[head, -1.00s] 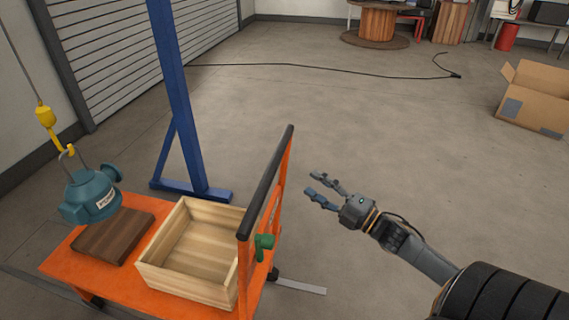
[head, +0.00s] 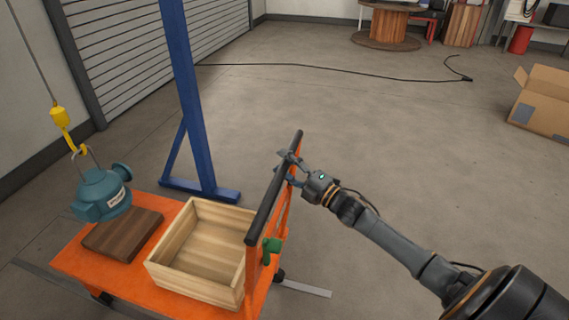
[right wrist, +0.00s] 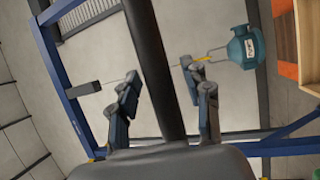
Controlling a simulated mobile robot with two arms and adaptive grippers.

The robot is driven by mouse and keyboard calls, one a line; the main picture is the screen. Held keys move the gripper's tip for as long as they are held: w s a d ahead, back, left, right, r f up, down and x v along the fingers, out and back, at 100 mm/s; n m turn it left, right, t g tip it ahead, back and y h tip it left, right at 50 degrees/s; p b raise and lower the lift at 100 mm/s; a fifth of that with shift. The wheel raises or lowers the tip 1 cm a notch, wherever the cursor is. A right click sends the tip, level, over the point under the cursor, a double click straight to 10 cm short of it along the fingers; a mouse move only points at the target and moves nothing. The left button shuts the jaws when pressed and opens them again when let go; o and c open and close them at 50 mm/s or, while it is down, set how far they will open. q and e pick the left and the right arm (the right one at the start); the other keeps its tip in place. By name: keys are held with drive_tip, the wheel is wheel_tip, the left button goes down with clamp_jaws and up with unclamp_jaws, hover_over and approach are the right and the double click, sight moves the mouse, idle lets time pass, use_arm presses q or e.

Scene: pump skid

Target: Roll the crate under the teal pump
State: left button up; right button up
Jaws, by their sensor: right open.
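The teal pump (head: 97,197) hangs from a yellow hook over the left end of the orange cart (head: 118,278), above a dark wooden board (head: 118,237). It also shows in the right wrist view (right wrist: 246,48). The open, pale wooden crate (head: 190,282) stands on the cart's right part, beside the board, and looks empty. My right gripper (head: 287,164) is at the far part of the cart's black push bar (head: 272,190). In the right wrist view the bar (right wrist: 150,50) runs between its two spread fingers, which are not closed on it. My left gripper is not in view.
A blue gantry post (head: 185,110) with its foot stands on the floor just behind the cart. A green lever (head: 271,248) sits on the cart's handle frame. A black cable (head: 330,70) crosses the floor. A cardboard box (head: 543,105) is at the right.

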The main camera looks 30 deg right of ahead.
drive_tip(key=shift+w, duration=0.1)
clamp_jaws()
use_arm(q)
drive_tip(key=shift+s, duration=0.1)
use_arm(e)
drive_tip(key=shift+a, duration=0.1)
